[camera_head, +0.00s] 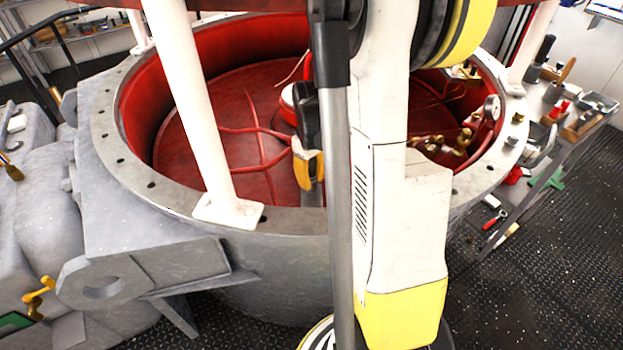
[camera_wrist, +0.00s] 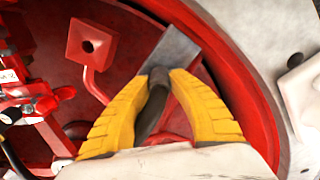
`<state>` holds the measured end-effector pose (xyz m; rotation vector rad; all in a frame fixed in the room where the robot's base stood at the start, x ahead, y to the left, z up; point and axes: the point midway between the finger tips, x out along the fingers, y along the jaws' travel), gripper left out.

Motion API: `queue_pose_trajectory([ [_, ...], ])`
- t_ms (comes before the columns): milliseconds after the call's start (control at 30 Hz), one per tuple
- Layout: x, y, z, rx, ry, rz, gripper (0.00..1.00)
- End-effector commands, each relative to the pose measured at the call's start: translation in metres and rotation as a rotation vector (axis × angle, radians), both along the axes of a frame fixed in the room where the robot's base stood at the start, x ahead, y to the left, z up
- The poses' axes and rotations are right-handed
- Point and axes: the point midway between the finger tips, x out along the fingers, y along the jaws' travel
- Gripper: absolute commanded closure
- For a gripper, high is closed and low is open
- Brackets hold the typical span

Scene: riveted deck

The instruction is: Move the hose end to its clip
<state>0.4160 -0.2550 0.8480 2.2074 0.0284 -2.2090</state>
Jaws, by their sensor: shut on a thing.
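My gripper (camera_wrist: 161,76) has its two yellow fingers closed together inside the red-lined tank. A dark curved piece (camera_wrist: 150,112), which looks like the hose end, lies between the fingers. A flat grey strip (camera_wrist: 174,52) extends beyond the fingertips; I cannot tell whether it belongs to the held piece or lies behind it. In the head view my gripper (camera_head: 308,165) is partly hidden by my own arm and hangs over the red tank floor. I cannot clearly pick out the clip in either view.
A red square block with a dark hole (camera_wrist: 90,45) stands on a red stem. Red fittings (camera_wrist: 35,100) crowd the wrist view's left side. The grey tank rim (camera_head: 135,165) carries white posts (camera_head: 195,110). Brass valves and a gauge (camera_head: 491,108) sit at the tank's right.

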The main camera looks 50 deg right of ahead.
Motion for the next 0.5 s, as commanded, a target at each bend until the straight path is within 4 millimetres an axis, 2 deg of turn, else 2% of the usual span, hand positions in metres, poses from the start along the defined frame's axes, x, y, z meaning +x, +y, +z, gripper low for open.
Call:
queue_pose_trajectory([
  [500,0.0,0.0,-0.0045,0.0,0.0,0.0,1.0],
])
